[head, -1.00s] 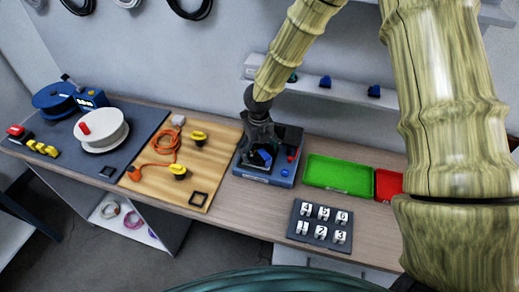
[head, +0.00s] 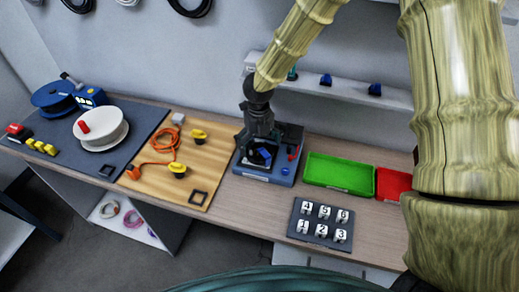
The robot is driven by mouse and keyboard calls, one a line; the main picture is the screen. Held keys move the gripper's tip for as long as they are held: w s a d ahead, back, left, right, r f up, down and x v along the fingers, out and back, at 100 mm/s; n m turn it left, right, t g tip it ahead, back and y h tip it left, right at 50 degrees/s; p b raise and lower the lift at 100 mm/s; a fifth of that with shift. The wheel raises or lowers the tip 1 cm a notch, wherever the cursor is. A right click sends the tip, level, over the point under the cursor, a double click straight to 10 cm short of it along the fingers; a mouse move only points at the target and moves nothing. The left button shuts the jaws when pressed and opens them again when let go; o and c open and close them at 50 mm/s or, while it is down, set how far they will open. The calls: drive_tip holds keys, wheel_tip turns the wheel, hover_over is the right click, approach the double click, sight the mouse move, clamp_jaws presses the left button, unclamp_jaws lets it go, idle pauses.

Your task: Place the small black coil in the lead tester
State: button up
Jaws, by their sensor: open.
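A blue device with a dark top (head: 262,176), which looks like the lead tester, sits at the middle of the bench. It has a red part and a blue knob on its right side. My gripper (head: 256,146) is open, pointing down just above the left part of this device. It hides part of the device's top. I cannot make out a small black coil; it may be hidden by the gripper or too dark to tell from the device. A blue piece shows below the fingers.
A green tray (head: 340,174) and a red tray (head: 393,183) lie to the right. A numbered block (head: 321,223) is at the front. A wooden board (head: 201,158) with an orange cable (head: 160,150) and a white spool (head: 101,129) are left. A wall shelf (head: 350,92) stands behind.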

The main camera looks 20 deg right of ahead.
wheel_tip(320, 180, up, 9)
drive_tip(key=b, duration=0.1)
drive_tip(key=shift+r+b, duration=0.2)
drive_tip(key=shift+b, duration=0.2)
